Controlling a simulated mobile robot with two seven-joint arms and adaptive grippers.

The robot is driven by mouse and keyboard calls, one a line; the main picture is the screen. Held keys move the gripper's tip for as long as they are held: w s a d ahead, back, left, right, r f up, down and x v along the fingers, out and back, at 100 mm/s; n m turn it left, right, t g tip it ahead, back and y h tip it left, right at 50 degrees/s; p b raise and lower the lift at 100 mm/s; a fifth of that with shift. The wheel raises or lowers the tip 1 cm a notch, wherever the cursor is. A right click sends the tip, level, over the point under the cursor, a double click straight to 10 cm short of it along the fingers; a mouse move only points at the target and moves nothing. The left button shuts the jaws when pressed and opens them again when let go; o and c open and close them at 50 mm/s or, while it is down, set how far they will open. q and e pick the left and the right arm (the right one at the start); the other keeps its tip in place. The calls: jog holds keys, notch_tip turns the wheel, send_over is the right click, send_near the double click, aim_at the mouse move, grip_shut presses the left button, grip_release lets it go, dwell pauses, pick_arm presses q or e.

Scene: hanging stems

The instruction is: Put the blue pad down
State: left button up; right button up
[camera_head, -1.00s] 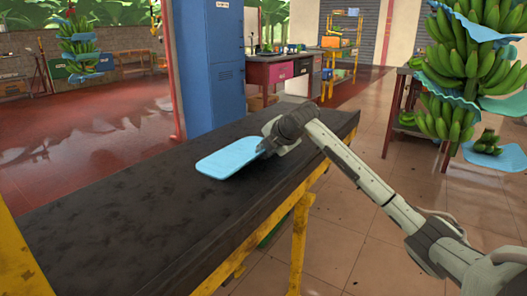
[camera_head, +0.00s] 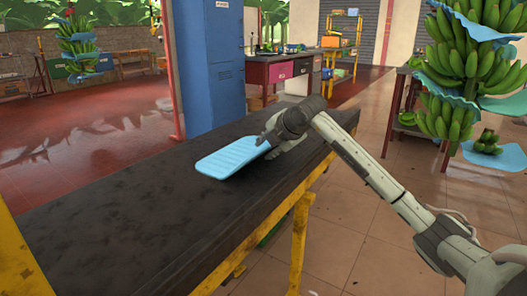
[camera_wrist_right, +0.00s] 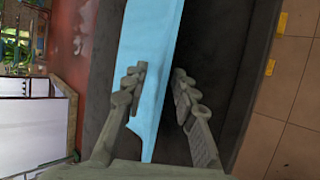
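The light blue pad (camera_head: 232,158) lies on the dark tabletop, near the middle of the head view. It also shows in the right wrist view (camera_wrist_right: 150,40), running down from the top edge. My right gripper (camera_head: 270,143) is at the pad's right-hand end. In the wrist view the two fingers of the right gripper (camera_wrist_right: 160,82) stand apart, with a gap between their tips. One finger overlaps the pad in the picture; the other is just beyond its edge, over dark tabletop. I cannot tell whether a finger touches the pad. My left gripper is not in view.
The long dark table (camera_head: 120,220) has a yellow frame and much bare top left of the pad. A blue cabinet (camera_head: 210,70) stands behind it. Banana bunches with blue sheets hang at right (camera_head: 460,60) and far left (camera_head: 78,50).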

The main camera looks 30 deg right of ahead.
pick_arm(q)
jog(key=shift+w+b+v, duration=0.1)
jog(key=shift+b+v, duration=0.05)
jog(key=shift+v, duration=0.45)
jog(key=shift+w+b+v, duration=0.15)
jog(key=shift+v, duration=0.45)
pick_arm(e)
jog(key=v, duration=0.9)
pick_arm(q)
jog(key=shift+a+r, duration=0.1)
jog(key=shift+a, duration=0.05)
pick_arm(e)
jog(key=shift+r, duration=0.15)
